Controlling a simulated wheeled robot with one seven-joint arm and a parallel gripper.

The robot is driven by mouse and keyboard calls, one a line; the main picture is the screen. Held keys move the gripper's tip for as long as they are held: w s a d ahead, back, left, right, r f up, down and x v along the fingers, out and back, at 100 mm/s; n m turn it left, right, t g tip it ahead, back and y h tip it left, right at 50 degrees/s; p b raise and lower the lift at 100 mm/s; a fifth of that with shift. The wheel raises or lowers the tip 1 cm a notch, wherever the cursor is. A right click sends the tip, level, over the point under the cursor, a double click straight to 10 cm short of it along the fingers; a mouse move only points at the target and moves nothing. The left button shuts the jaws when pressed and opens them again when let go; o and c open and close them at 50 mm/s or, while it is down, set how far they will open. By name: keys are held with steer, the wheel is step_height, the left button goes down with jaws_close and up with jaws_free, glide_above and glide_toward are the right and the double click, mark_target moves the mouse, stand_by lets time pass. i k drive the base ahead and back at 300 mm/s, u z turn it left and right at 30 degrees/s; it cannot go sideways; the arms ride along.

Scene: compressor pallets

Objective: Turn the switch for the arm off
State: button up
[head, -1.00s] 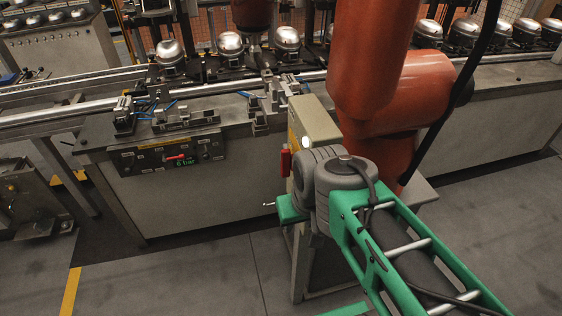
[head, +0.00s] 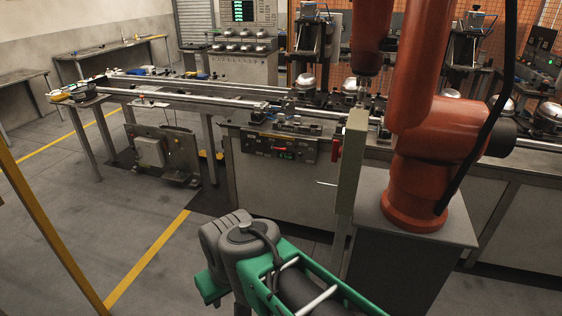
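A red switch handle (head: 335,150) sticks out from the left side of a tall narrow beige box (head: 350,165), which I see nearly edge-on. Its front face is turned away, so I cannot read the handle's position. A thin metal rod (head: 326,183) juts out lower on the same side. The orange robot arm (head: 420,130) stands on a grey pedestal (head: 415,240) just right of the box. My green and grey arm reaches in from the bottom, below and left of the box. Its gripper does not show.
A yellow post (head: 45,230) rises at the left edge. The floor between is open.

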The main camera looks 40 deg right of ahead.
mark_target(336, 150)
steer(key=u, duration=0.45)
steer(key=i, duration=2.15)
steer(key=z, duration=1)
steer(key=i, duration=0.9)
steer(key=z, duration=1.15)
steer(key=i, duration=0.5)
steer(key=z, duration=0.4)
